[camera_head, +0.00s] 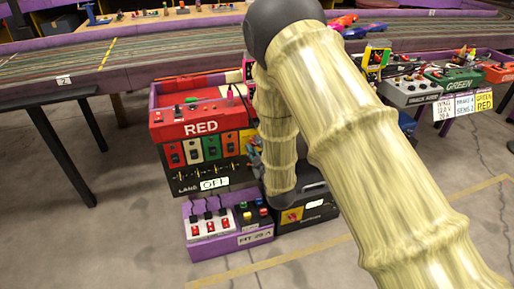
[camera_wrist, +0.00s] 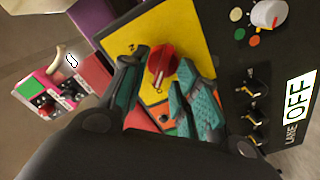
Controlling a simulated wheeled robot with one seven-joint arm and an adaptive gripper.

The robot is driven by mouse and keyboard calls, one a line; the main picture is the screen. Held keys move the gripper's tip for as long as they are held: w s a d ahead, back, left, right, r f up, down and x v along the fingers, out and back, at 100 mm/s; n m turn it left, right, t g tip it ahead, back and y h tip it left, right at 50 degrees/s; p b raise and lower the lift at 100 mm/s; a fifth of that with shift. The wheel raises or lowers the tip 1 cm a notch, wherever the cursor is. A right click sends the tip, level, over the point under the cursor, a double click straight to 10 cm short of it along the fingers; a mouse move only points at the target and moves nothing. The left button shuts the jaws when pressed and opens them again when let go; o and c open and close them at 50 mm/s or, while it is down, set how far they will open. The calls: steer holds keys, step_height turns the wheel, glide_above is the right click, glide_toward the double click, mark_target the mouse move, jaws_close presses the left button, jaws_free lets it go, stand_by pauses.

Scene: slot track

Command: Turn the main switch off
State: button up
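A red rotary knob (camera_wrist: 162,62) on a yellow plate (camera_wrist: 192,22) fits the main switch. In the wrist view it sits at the upper middle, on the face of a black box. My gripper (camera_wrist: 160,74) has teal finger pads and is open. Its fingers stand on either side of the knob, with a gap; I cannot tell whether either touches it. In the head view my arm hides the knob and most of the gripper, beside the RED box (camera_head: 200,129). A label next to LANE reads OFF (camera_wrist: 299,98).
The box also carries a white-and-red dial (camera_wrist: 266,14) and several black toggles (camera_wrist: 255,88). A purple switch box (camera_head: 217,243) stands low in front. The track table (camera_head: 150,50) runs behind. A GREEN box (camera_head: 455,78) stands at right. Floor is clear at front left.

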steer(key=v, duration=1.2)
stand_by(0.5)
steer(key=s+d+f+m+g+h, duration=0.2)
steer(key=s+d+f+m+g, duration=0.35)
steer(key=f, duration=0.55)
steer(key=s+d+f+m+g+h, duration=0.2)
steer(key=s+d+f+g+h, duration=0.1)
steer(key=s+d+f, duration=0.55)
steer(key=s+d+f+m+g, duration=0.2)
steer(key=s+f+g, duration=0.15)
steer(key=s, duration=0.55)
steer(key=s+d+f+m+g, duration=0.2)
steer(key=s+f, duration=0.2)
steer(key=s, duration=0.5)
steer(key=s+d+f+m+g, duration=0.2)
steer(key=s+f+g, duration=0.1)
steer(key=s, duration=0.5)
step_height(320, 180, up, 28)
steer(key=p, duration=2.8)
steer(key=shift+w+a+f+h, duration=0.2)
steer(key=shift+a+h, duration=0.05)
steer(key=shift+h, duration=0.05)
